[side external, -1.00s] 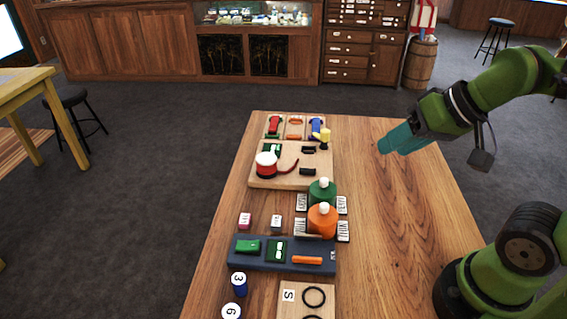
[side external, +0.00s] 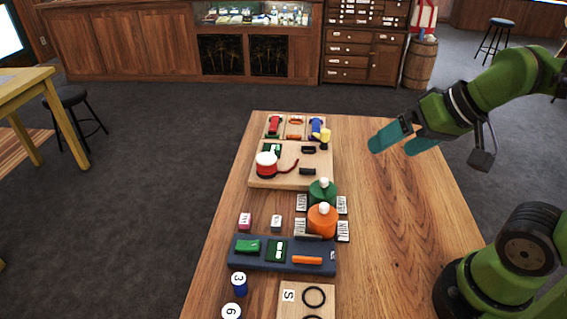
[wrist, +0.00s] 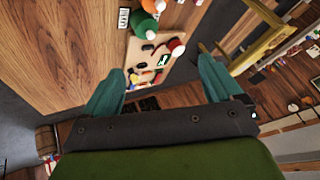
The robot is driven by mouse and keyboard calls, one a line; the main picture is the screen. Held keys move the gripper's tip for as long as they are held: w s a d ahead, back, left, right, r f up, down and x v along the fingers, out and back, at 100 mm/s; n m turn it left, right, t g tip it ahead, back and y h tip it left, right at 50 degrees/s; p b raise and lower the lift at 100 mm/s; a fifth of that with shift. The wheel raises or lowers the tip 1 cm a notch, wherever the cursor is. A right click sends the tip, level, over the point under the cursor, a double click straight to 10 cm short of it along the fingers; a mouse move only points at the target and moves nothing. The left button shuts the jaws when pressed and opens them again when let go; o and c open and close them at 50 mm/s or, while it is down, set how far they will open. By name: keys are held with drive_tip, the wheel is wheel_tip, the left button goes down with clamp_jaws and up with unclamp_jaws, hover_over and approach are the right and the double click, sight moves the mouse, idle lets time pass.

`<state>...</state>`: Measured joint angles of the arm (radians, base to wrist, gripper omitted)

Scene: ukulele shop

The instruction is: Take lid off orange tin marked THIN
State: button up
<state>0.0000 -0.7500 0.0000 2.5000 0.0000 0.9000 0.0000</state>
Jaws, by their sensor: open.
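The orange tin (side external: 322,221) stands on the wooden table with a white knob on its top, so its lid appears to be on. Cards with lettering stand on both sides of it; the lettering is too small to read surely. A green tin (side external: 321,192) of the same shape stands just behind it, and shows at the top of the wrist view (wrist: 143,24). My gripper (side external: 396,144) is open and empty, in the air to the right of and beyond the tins. Its two teal fingers also show wide apart in the wrist view (wrist: 165,90).
A wooden board (side external: 262,182) with a red and white pot (side external: 266,165) lies behind the tins. A dark blue tray (side external: 243,261) with green and orange pieces lies in front. Blue numbered cylinders (side external: 239,285) stand near left. The table's right side is clear.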

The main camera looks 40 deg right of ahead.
drive_tip(key=shift+o, duration=0.4)
drive_tip(key=n+g+h, duration=0.2)
drive_tip(key=n+g, duration=0.2)
drive_tip(key=g, duration=0.3)
hover_over(325, 204)
wheel_tip(325, 204, down, 3)
wheel_tip(325, 204, down, 10)
drive_tip(key=shift+s+f, duration=0.1)
drive_tip(key=shift+s, duration=0.05)
drive_tip(key=shift+a+f, duration=0.1)
drive_tip(key=shift+f, duration=3)
drive_tip(key=c, duration=1.1)
